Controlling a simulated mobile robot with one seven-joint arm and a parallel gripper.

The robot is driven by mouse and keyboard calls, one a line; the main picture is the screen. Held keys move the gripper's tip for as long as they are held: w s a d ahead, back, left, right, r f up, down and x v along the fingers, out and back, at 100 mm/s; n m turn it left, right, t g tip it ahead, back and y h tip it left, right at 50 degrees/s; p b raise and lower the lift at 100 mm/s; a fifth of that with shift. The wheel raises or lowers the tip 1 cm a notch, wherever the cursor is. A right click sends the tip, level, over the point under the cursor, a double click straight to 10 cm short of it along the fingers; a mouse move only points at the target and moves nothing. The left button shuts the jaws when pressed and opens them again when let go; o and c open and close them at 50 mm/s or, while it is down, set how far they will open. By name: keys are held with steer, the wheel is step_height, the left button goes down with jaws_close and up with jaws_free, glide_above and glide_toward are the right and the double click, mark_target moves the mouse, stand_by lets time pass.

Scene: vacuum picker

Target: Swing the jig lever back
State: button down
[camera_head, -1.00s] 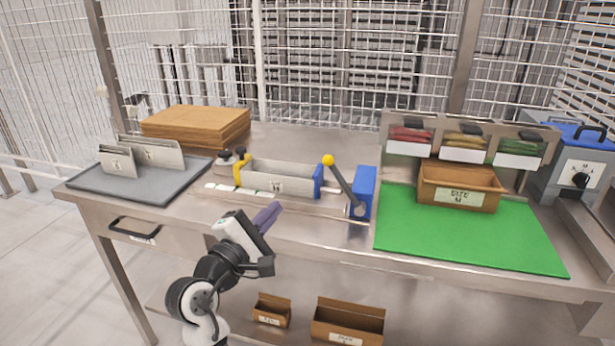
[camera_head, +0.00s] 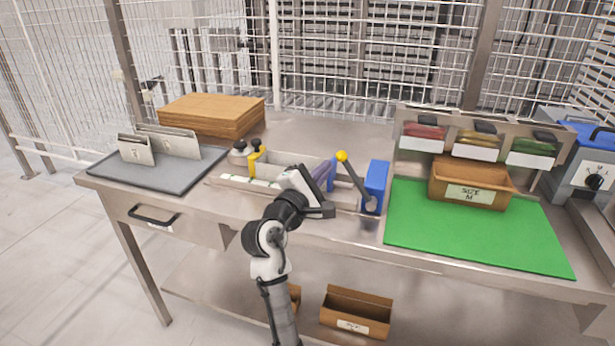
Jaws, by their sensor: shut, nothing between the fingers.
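The jig lever (camera_head: 356,180) is a dark bar with a yellow ball knob (camera_head: 341,156). It leans up and to the left from its pivot beside a blue block (camera_head: 376,187) at the right end of the jig. My gripper (camera_head: 328,168) is shut and empty, its purple fingers over the right part of the jig, just left of the knob and lever. I cannot tell whether the fingers touch the lever. My gripper and wrist hide part of the jig's metal channel (camera_head: 275,162), which has a yellow clamp piece (camera_head: 254,161) at its left end.
A grey tray (camera_head: 180,180) with metal plates lies at the left, in front of a stack of brown boards (camera_head: 211,115). A green mat (camera_head: 470,236) with a brown "SIZE M" box (camera_head: 470,185) lies at the right. Bins (camera_head: 475,140) stand behind it.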

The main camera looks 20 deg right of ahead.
steer(key=shift+d+r, duration=0.15)
steer(key=shift+d, duration=0.25)
steer(key=shift+r, duration=0.1)
